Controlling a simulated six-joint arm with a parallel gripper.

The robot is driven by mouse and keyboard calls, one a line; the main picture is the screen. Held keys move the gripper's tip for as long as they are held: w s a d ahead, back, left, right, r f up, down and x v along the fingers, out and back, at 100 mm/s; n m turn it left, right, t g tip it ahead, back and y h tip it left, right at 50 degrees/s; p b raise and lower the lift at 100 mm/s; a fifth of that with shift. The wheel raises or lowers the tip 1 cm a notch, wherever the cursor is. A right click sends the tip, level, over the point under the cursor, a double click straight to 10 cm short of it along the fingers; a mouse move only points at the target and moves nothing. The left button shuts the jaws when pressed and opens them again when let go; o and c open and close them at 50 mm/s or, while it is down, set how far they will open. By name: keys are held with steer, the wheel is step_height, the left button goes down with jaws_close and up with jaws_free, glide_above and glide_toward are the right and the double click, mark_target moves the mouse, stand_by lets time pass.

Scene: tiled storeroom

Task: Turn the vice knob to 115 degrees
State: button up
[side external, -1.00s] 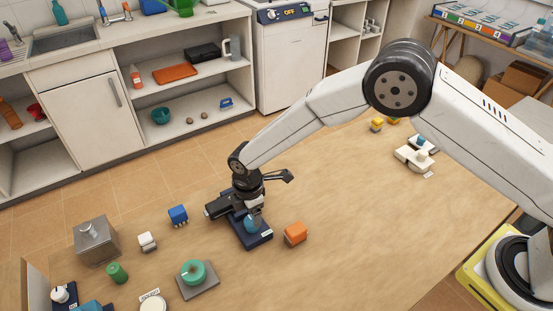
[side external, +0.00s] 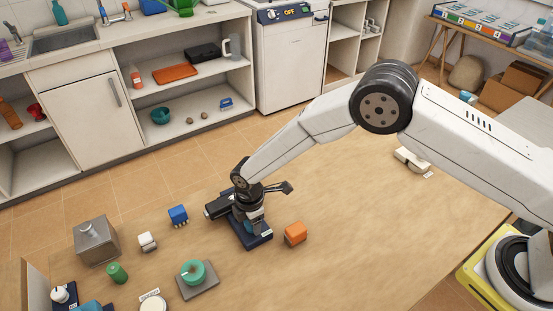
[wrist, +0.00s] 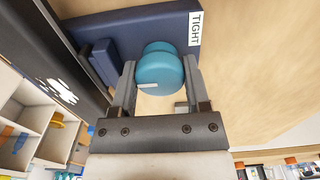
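The vice knob is a round teal knob (wrist: 160,73) with a white mark on its face. It sits on a dark navy vice body (wrist: 110,28) that has a "TIGHT" label. In the side view the vice (side external: 256,238) stands on the table, with the knob mostly hidden by my gripper (side external: 250,218). In the wrist view my gripper (wrist: 159,75) has one finger on each side of the knob, very near its edges. I cannot tell whether the fingers press on it.
An orange block (side external: 295,233) stands just right of the vice.

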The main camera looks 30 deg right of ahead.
steer(key=shift+m, duration=0.3)
steer(key=shift+c, duration=0.2)
steer(key=m, duration=0.4)
steer(key=shift+m, duration=0.4)
steer(key=m, duration=1.1)
steer(key=shift+m, duration=0.4)
steer(key=m, duration=0.5)
steer(key=shift+m, duration=0.3)
steer(key=o, duration=1)
